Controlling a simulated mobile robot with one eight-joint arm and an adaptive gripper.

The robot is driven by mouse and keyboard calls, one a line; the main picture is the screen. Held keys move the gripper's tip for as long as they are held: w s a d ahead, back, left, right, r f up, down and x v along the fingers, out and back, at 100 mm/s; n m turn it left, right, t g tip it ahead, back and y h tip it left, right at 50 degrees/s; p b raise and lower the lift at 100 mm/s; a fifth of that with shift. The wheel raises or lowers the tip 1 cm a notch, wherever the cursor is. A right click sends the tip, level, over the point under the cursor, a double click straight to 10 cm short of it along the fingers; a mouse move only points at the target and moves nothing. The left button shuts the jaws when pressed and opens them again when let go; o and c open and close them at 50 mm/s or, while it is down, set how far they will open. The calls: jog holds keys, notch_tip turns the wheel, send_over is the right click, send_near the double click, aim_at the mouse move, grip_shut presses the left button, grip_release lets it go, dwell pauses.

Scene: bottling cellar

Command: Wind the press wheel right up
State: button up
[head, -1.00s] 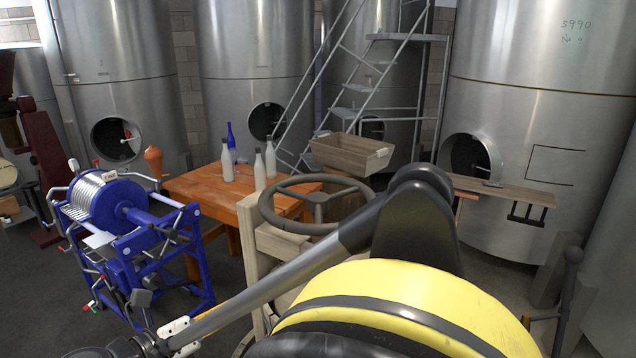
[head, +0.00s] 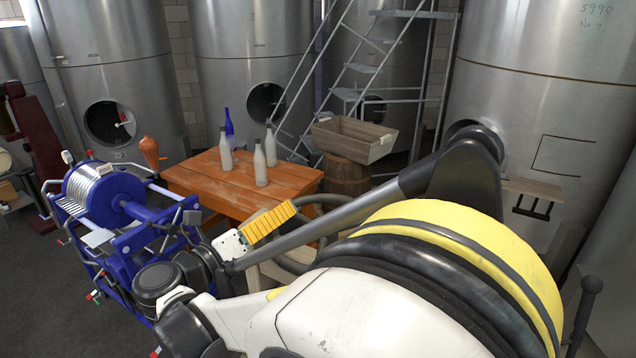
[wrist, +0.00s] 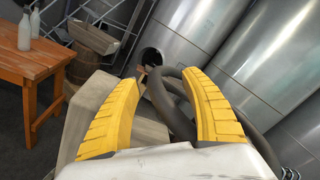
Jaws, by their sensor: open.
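The press wheel is a dark, thick-rimmed ring lying roughly flat on a pale wooden frame. In the head view the wheel (head: 328,199) is mostly hidden behind my arm, with parts of its rim showing. In the wrist view the wheel's rim (wrist: 174,118) runs between and beyond my fingers. My gripper (wrist: 161,78) has two yellow ribbed fingers, spread apart, with the near rim in the gap between them. I cannot tell whether either finger touches it. In the head view my gripper (head: 268,221) is at the wheel's left side.
A pale wooden beam (wrist: 98,108) lies close by my left finger. An orange wooden table (head: 215,185) with several bottles stands behind. A wooden crate (head: 350,140) sits on a barrel (head: 345,178). A blue machine (head: 120,210) stands left. Steel tanks line the back.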

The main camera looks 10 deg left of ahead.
jog(key=shift+x, duration=1.25)
jog(key=shift+a, duration=0.1)
grip_shut()
jog(key=shift+f, duration=0.15)
dwell(0.4)
jog(key=shift+c, duration=0.3)
grip_release()
jog(key=shift+o, duration=0.3)
jog(key=shift+s, duration=0.1)
